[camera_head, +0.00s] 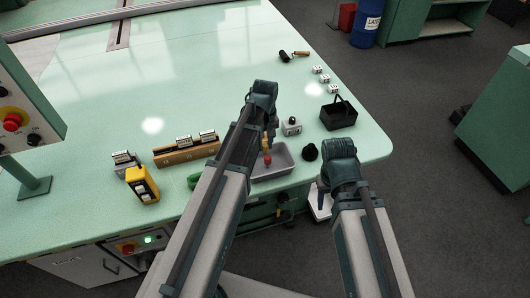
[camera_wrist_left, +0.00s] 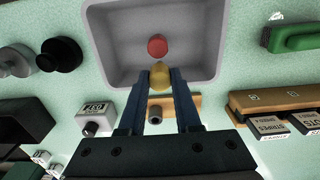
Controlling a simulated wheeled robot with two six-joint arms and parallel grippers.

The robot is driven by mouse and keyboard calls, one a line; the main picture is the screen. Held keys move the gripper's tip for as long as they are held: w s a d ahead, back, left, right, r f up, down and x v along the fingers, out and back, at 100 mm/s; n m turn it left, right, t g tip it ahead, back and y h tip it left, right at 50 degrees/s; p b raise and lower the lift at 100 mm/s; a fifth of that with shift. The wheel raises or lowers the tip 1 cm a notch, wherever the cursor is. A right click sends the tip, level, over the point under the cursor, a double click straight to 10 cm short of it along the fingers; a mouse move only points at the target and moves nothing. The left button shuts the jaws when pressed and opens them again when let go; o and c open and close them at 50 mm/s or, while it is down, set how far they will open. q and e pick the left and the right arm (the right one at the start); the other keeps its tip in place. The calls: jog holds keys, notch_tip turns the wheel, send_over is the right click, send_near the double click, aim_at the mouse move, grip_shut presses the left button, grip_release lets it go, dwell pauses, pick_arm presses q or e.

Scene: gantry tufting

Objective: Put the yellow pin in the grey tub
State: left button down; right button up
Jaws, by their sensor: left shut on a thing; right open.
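The grey tub (camera_head: 284,157) is a shallow tray near the table's front edge. It also fills the top of the left wrist view (camera_wrist_left: 108,45). My left gripper (camera_head: 265,143) is over the tub's side in the head view, shut on the yellow pin. The pin's round yellow end shows between the fingertips in the left wrist view (camera_wrist_left: 160,77), close to the tub's rim. A red round piece (camera_wrist_left: 157,45) shows within the tub's outline, just beyond the yellow pin. My right gripper (camera_head: 322,188) is open by the table's front edge, its fingers partly hidden by the arm.
A green brush (camera_wrist_left: 295,35) lies beside the tub. The table's back left is clear.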

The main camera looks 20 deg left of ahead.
aim_at(265, 144)
pick_arm(q)
notch_tip(265, 144, down, 4)
jog(key=b, duration=0.3)
jog(key=shift+r, duration=0.3)
jog(key=c, duration=0.6)
grip_release()
jog(key=shift+r, duration=0.1)
notch_tip(265, 144, up, 12)
jog(key=p, duration=1.2)
jog(key=s+d+m+y, duration=0.1)
jog(key=s+d+m, duration=0.9)
jog(key=s, duration=0.6)
jog(key=shift+s+d+m, duration=0.3)
jog(key=shift+s+d, duration=0.1)
jog(key=shift+d, duration=0.7)
